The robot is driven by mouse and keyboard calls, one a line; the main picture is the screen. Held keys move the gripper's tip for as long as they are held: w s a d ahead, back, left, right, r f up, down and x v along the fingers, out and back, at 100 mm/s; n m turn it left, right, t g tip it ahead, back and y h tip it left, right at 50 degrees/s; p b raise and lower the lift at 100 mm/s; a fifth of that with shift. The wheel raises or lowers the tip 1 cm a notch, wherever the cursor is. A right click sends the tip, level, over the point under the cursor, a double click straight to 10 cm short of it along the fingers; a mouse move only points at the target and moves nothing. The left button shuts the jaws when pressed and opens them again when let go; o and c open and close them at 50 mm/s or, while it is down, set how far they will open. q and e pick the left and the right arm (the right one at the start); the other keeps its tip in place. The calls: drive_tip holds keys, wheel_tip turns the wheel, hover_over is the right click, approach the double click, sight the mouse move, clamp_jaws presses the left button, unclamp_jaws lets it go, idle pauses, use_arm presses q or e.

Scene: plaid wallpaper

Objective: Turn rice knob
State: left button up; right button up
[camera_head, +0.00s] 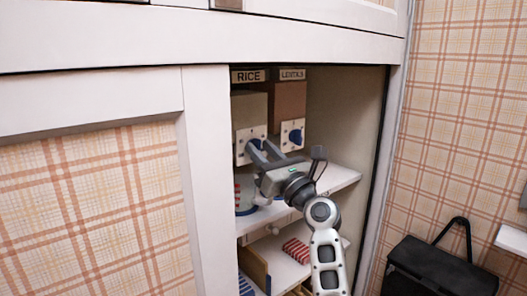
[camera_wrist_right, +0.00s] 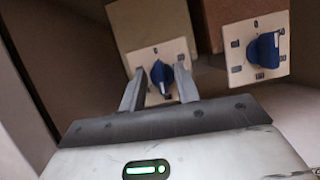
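The rice dispenser (camera_head: 251,107) hangs in the open cupboard under the label RICE (camera_head: 248,76). Its blue knob (camera_head: 256,144) sits on a pale square plate. In the right wrist view the rice knob (camera_wrist_right: 162,76) lies between the fingers, with its white-marked end pointing down. My right gripper (camera_head: 260,147) is open, one finger on each side of the knob; it also shows in the right wrist view (camera_wrist_right: 160,85). I cannot tell whether the fingers touch it. My left gripper is not in view.
The lentils dispenser (camera_head: 287,101) with its own blue knob (camera_head: 296,136) is close on the right. Shelves (camera_head: 335,180) with dishes lie below. A white cupboard frame (camera_head: 207,170) borders the left. A black bag (camera_head: 440,268) stands at lower right.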

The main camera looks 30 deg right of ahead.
clamp_jaws()
drive_tip(key=shift+n, duration=0.4)
